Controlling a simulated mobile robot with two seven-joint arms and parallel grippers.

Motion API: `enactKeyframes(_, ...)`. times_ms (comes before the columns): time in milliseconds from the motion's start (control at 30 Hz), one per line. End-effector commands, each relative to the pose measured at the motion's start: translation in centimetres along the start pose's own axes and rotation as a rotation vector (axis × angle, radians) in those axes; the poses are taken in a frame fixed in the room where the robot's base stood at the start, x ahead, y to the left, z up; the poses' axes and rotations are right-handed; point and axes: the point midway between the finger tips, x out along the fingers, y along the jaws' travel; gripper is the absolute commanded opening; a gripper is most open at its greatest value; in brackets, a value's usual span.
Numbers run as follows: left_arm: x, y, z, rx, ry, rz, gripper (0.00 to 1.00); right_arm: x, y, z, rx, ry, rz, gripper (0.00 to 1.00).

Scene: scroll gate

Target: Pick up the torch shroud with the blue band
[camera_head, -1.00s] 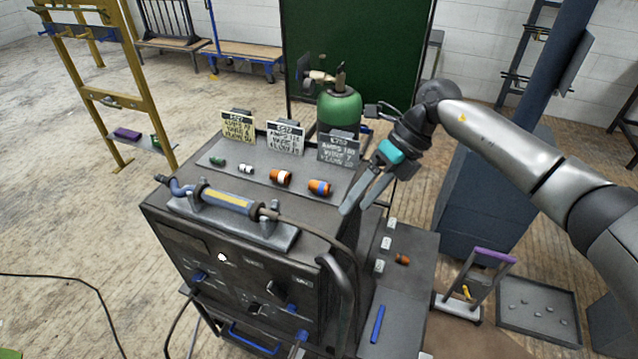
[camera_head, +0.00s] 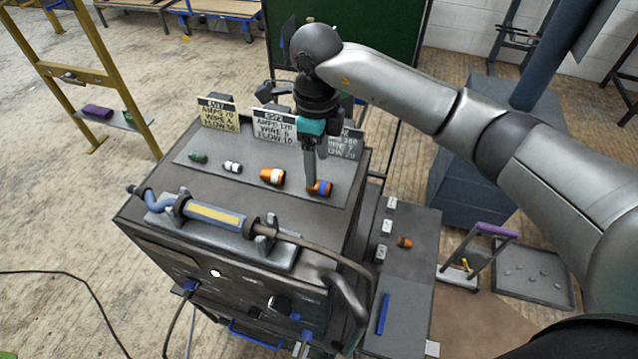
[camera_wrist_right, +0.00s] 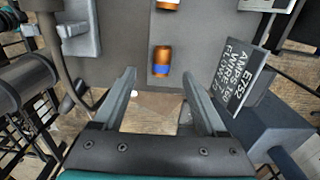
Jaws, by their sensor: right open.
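The torch shroud with the blue band (camera_head: 322,188) is a small orange-copper cylinder lying on its side on the grey strip on top of the dark machine cart. It also shows in the right wrist view (camera_wrist_right: 161,59), just beyond my fingertips and lined up with the gap between them. My right gripper (camera_head: 311,182) is open and empty, pointing down, and in the head view it partly hides this shroud. In the wrist view its fingers (camera_wrist_right: 159,75) stand apart to either side. My left gripper is not in view.
A white-banded orange shroud (camera_head: 272,176), a small white part (camera_head: 232,167) and a green part (camera_head: 198,156) lie in a row to the left. Label cards (camera_head: 272,126) stand behind them. A torch (camera_head: 215,214) rests on a holder at the front of the cart top.

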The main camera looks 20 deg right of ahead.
Motion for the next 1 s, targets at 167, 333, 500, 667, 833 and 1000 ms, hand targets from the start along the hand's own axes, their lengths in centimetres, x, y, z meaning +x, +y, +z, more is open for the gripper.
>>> enactKeyframes(167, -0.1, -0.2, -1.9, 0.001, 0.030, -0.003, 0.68, 1.4, 0.0, 0.0, 0.000, 0.000, 0.001, 0.74)
enactKeyframes(333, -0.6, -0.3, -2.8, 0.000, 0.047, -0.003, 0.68, 3.2, -0.1, -0.3, 0.002, 0.003, 0.004, 0.74)
enactKeyframes(500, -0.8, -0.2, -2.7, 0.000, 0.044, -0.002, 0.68, 5.7, -0.2, -0.4, 0.002, 0.000, 0.004, 0.74)
enactKeyframes(667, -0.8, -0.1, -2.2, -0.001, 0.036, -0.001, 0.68, 6.5, -0.2, -0.4, 0.000, 0.000, 0.000, 0.74)
enactKeyframes(833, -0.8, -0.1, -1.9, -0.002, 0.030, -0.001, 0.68, 6.5, -0.3, -0.4, 0.000, -0.001, 0.000, 0.74)
enactKeyframes(1000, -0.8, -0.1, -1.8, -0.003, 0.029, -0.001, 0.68, 6.5, -0.2, -0.4, 0.001, -0.001, 0.000, 0.56)
